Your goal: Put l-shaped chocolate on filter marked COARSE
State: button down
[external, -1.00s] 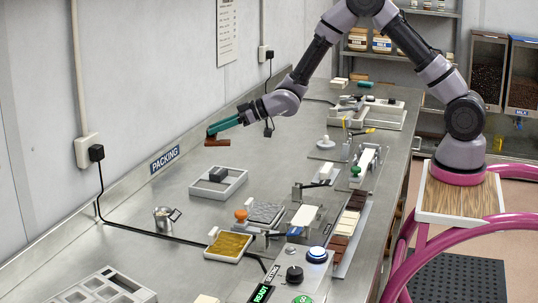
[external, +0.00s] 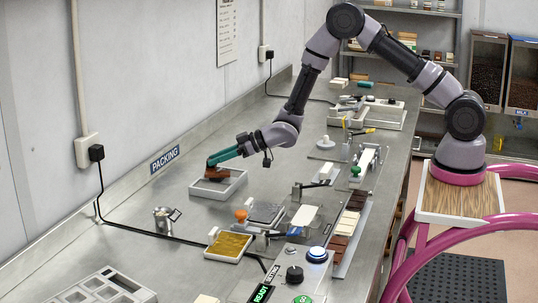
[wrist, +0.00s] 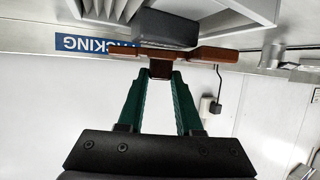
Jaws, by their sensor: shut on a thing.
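My gripper (external: 213,163) has teal fingers and is shut on a brown chocolate piece (external: 216,174). In the wrist view the chocolate (wrist: 207,53) spreads to both sides beyond the fingertips (wrist: 160,74), with a short stub between them. The gripper holds it over a pale grey tray (external: 232,190). A dark grey block (wrist: 165,29) in the tray shows just beyond the chocolate in the wrist view. Two flat framed pads stand nearer the camera, one golden (external: 229,246) and one grey mesh (external: 265,212). I cannot read a COARSE mark on either.
A small metal cup (external: 163,218) stands left of the golden pad. An orange knob (external: 241,215) stands by the grey pad. A rack of brown and white bars (external: 348,228) lies to the right. A black cable crosses the bench. The bench left of the tray is clear.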

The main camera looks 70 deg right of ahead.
jog(key=shift+f, duration=0.15)
jog(key=c, duration=0.6)
grip_release()
